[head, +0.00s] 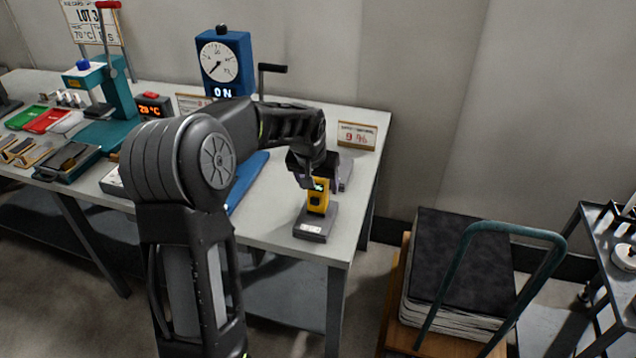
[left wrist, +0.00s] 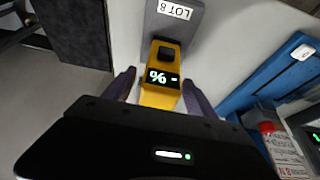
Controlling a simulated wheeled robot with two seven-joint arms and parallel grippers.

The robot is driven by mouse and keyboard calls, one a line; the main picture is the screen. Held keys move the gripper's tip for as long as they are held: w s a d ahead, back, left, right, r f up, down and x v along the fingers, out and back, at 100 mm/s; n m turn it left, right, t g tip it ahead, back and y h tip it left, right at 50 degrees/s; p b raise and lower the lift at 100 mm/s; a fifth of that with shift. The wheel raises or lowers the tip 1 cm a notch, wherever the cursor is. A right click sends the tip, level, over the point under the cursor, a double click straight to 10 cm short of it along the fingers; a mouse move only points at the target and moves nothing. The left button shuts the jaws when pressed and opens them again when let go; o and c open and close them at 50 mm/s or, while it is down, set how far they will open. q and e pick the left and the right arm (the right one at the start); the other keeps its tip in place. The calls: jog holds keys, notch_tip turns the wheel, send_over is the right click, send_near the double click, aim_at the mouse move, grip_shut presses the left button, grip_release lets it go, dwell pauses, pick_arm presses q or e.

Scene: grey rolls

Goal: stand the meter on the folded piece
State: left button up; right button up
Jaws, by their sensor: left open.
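The meter (head: 318,197) is a small yellow device with a dark display. It stands upright on or against the grey folded piece (head: 315,226), which lies near the table's front right corner with a white label. In the left wrist view the meter (left wrist: 160,78) shows "% -" on its display, and the folded piece (left wrist: 172,22) behind it carries the label "LOT 8". My left gripper (head: 318,180) is open around the upper part of the meter, with one finger on each side and gaps between. The right gripper is not in view.
The table (head: 340,245) ends just beside the folded piece. A small sign (head: 357,136) stands behind. A blue dial box (head: 224,62) and a teal press (head: 118,100) stand further left. A trolley with stacked dark sheets (head: 462,262) is on the floor at right.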

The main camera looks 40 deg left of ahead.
pick_arm(q)
jog(key=v, duration=1.2)
jog(key=shift+b, duration=0.4)
jog(key=shift+r, duration=0.15)
